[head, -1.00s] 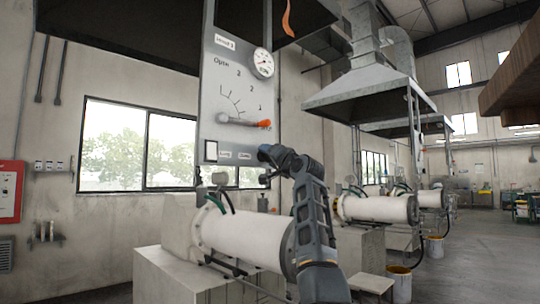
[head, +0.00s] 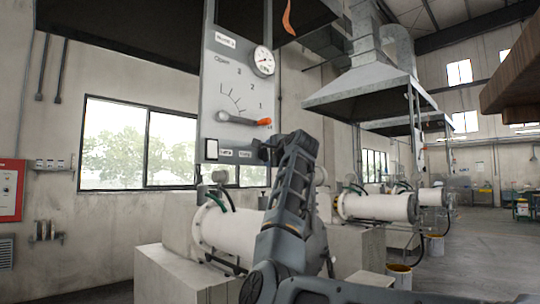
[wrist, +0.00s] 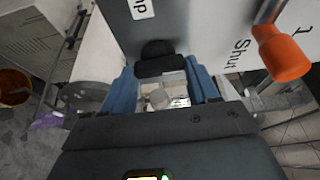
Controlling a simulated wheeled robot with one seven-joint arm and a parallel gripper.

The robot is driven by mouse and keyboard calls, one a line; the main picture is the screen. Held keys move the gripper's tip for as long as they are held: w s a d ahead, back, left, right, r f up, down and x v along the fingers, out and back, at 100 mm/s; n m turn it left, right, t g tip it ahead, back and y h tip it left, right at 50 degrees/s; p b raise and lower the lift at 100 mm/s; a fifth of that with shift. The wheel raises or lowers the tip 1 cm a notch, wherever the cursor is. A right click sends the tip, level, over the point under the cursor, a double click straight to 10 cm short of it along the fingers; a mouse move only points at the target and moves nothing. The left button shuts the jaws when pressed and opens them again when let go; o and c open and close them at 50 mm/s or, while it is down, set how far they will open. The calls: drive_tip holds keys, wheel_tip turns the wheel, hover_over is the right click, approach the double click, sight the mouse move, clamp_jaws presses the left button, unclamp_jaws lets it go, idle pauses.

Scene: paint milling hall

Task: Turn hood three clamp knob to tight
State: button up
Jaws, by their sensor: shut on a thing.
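The hood panel (head: 230,90) is a grey upright plate whose top label appears to read Hood 3. The black clamp knob (wrist: 157,50) sticks out near the panel's lower edge, beside a label (wrist: 141,8) ending in "mp". My gripper (wrist: 160,76) has its blue fingers on both sides of the knob and is shut on it. In the head view my wrist hides the knob and the gripper. The knob's pointer or tight mark cannot be made out.
The damper lever's orange grip (head: 264,122) points at the Shut end of its scale, close to my gripper in the wrist view (wrist: 283,52). A gauge (head: 262,60) sits above. A white mill drum (head: 225,228) stands below the panel.

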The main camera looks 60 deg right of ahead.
drive_tip(key=shift+s+d+m, duration=0.1)
drive_tip(key=shift+m, duration=0.2)
drive_tip(key=o, duration=1.1)
drive_tip(key=shift+c, duration=0.2)
drive_tip(key=b+v, duration=0.2)
drive_tip(key=v, duration=0.6)
drive_tip(key=shift+b, duration=0.35)
